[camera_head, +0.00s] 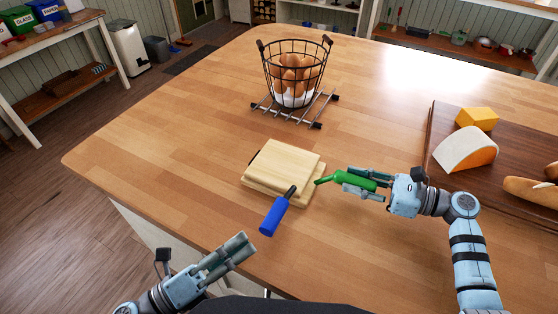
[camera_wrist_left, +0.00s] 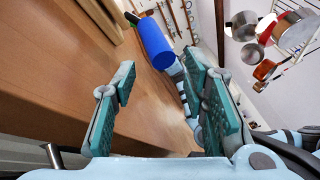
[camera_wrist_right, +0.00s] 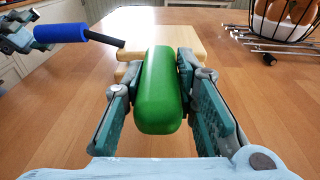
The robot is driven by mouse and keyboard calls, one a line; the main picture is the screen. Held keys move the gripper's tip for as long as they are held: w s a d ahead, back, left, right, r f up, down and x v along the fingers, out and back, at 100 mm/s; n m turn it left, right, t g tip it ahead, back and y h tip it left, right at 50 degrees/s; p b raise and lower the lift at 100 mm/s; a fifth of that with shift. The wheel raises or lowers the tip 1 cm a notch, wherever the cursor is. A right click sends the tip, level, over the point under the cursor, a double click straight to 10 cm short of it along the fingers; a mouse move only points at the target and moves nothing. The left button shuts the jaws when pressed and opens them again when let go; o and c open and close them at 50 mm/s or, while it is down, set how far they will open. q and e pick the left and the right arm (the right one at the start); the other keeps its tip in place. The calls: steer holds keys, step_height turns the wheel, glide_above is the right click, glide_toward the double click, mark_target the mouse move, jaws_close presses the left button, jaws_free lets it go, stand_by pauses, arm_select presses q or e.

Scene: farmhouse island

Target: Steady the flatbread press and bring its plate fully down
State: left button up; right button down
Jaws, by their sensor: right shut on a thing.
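The flatbread press has a pale wooden top plate (camera_head: 287,162) over a wooden base (camera_head: 262,186) on the island. The plate looks slightly raised or tilted; the right wrist view shows part of the press (camera_wrist_right: 187,40) behind the green handle. A blue handle (camera_head: 273,216) on a dark rod sticks out at the front, and a green handle (camera_head: 330,179) at the right. My right gripper (camera_head: 348,184) is shut on the green handle. My left gripper (camera_head: 246,248) is open and empty, short of the blue handle, which shows beyond its fingers in the left wrist view (camera_wrist_left: 155,43).
A wire basket of eggs (camera_head: 295,75) stands on a metal rack (camera_head: 318,108) behind the press. A dark board (camera_head: 440,150) with cheese (camera_head: 466,150) and bread (camera_head: 530,190) lies at the right. The island's left part is clear.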

steer(key=shift+f, duration=0.15)
steer(key=c, duration=1.6)
jaws_free()
steer(key=o, duration=0.3)
steer(key=shift+w, duration=0.1)
steer(key=shift+o, duration=0.5)
steer(key=shift+w, duration=0.2)
steer(key=o, duration=0.6)
steer(key=shift+s, duration=0.15)
steer(key=o, duration=0.5)
steer(key=shift+v, duration=3.75)
